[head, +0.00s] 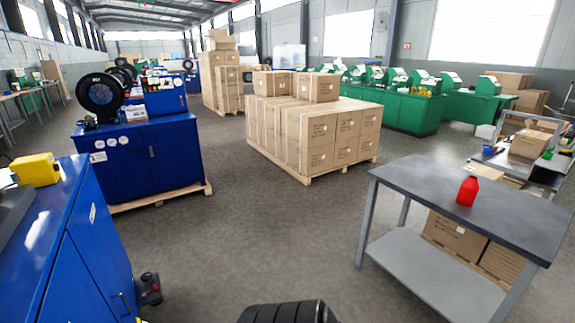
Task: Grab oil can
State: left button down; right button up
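A small red oil can (467,191) stands upright on the grey metal table (415,183) at the right of the head view. It stands near the middle of the table top, with bare surface around it. Neither of my grippers shows clearly in the head view. A dark ribbed part at the bottom centre seems to be part of my own body. Nothing is seen touching the can.
A blue cabinet (88,255) fills the near left, with a yellow box (36,170) on it. Another blue cabinet (150,155) stands behind. Stacked cartons (312,132) sit mid-floor on a pallet. A cluttered grey cart (540,165) stands at far right. The central floor (270,230) is clear.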

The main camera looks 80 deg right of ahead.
aim_at(469, 189)
jog(key=z, duration=4.1)
jog(key=i+l, duration=0.2)
jog(key=i, duration=0.25)
jog(key=i+l, duration=0.25)
jog(key=i, duration=0.25)
jog(key=i+l, duration=0.2)
jog(key=i, duration=0.25)
